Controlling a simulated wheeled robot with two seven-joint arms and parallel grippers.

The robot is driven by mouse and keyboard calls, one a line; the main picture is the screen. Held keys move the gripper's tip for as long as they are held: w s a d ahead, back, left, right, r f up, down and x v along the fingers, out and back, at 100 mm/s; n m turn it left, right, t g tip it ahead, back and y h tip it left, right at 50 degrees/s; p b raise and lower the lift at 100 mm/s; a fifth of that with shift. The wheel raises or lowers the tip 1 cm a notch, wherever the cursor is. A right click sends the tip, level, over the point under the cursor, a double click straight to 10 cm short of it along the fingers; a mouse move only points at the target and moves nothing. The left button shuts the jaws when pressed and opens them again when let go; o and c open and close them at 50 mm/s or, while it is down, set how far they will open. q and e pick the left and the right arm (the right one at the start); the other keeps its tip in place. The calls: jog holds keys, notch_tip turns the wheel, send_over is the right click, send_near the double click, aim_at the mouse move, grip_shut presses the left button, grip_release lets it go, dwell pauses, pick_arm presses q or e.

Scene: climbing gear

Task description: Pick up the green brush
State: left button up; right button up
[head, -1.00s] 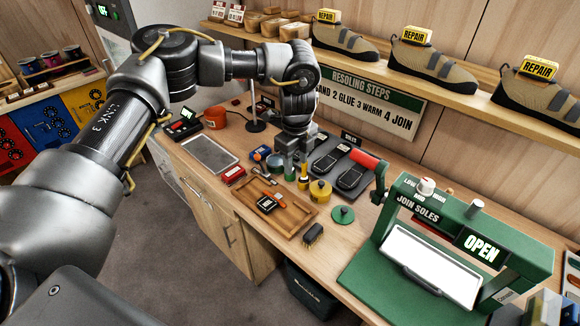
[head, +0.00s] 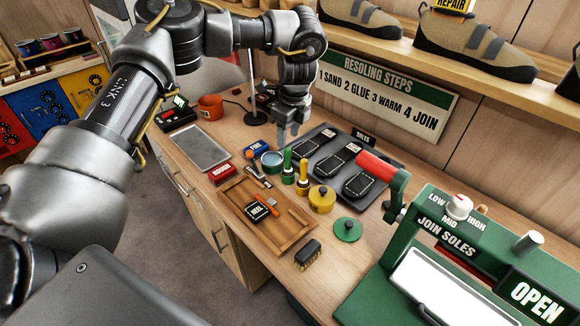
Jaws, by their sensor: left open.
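The green brush (head: 288,168) stands upright on the workbench, between a blue-green round tin (head: 271,161) and a yellow-handled brush (head: 303,175). My left gripper (head: 288,138) is open and empty and points down. In the picture its fingertips show just above the top of the green brush's handle, apart from it. How far they are from it in depth I cannot tell. My right gripper is not in view.
Black soles lie on a mat (head: 384,205) behind. A green press (head: 425,225) stands at the right.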

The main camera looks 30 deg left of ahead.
aim_at(288, 149)
pick_arm(q)
jog(key=f, duration=0.2)
jog(key=shift+w+a+f, duration=0.1)
jog(key=shift+a+f, duration=0.2)
jog(key=shift+w+f, duration=0.15)
jog(key=shift+f, duration=0.15)
jog(key=shift+d+f, duration=0.1)
jog(key=shift+d, duration=0.05)
jog(key=f+p, duration=0.2)
jog(key=f, duration=0.2)
jog(key=shift+a+f, duration=0.15)
jog(key=shift+a, duration=0.05)
jog(key=shift+f, duration=0.35)
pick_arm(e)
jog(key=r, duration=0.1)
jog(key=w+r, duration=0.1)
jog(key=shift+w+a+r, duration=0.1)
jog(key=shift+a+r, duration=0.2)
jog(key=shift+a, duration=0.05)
pick_arm(q)
jog(key=shift+c, duration=0.4)
grip_shut()
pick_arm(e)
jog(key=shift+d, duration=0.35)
